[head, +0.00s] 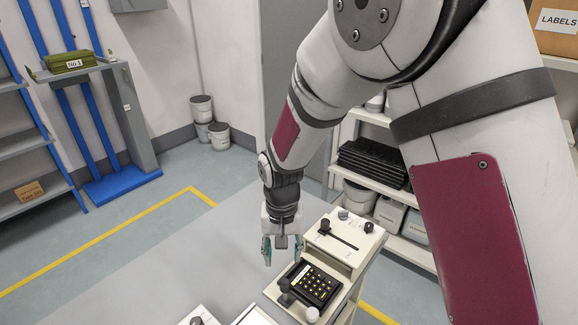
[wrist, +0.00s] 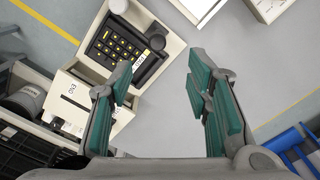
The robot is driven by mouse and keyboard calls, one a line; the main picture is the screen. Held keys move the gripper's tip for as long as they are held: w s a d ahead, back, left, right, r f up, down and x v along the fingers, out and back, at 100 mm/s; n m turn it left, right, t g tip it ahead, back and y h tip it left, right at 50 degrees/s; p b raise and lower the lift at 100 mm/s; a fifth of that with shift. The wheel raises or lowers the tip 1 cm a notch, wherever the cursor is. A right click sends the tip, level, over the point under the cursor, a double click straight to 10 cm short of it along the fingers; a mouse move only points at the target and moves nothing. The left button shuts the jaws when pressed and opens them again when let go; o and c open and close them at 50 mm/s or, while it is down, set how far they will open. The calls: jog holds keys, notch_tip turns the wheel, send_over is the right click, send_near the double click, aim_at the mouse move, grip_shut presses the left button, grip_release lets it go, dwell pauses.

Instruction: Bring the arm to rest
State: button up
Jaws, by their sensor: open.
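My arm (head: 350,60) reaches in from the upper right in the head view and bends down over the grey table. My gripper (head: 281,250) hangs pointing down beside the keyboard machine, to the left of its raised back part. In the wrist view my gripper (wrist: 160,82) is open, with its two green-padded fingers apart and nothing between them. The black keyboard (head: 311,284) with yellow-marked keys sits in the cream machine (head: 343,243). In the wrist view the keyboard (wrist: 122,45) lies up and left of the fingers.
A shelf (head: 412,250) with black trays and buckets stands behind the machine. White units (head: 255,316) sit at the table's near edge. The grey table (head: 185,262) is bare left of my gripper. A blue-posted stand (head: 122,185) is farther off at the left.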

jog(key=s+d+r+t, duration=0.1)
jog(key=s+d+r, duration=0.1)
jog(key=d+r, duration=0.55)
jog(key=s+d+r+t, duration=0.2)
jog(key=d+r, duration=0.3)
jog(key=r, duration=0.6)
jog(key=s+d+r+t, duration=0.1)
jog(key=s+d+r, duration=0.2)
jog(key=s, duration=0.4)
jog(key=s+d+r+t+b, duration=0.1)
jog(key=s+d+r, duration=0.3)
jog(key=s+d, duration=0.2)
jog(key=shift+s+t, duration=0.3)
jog(key=shift+s, duration=0.15)
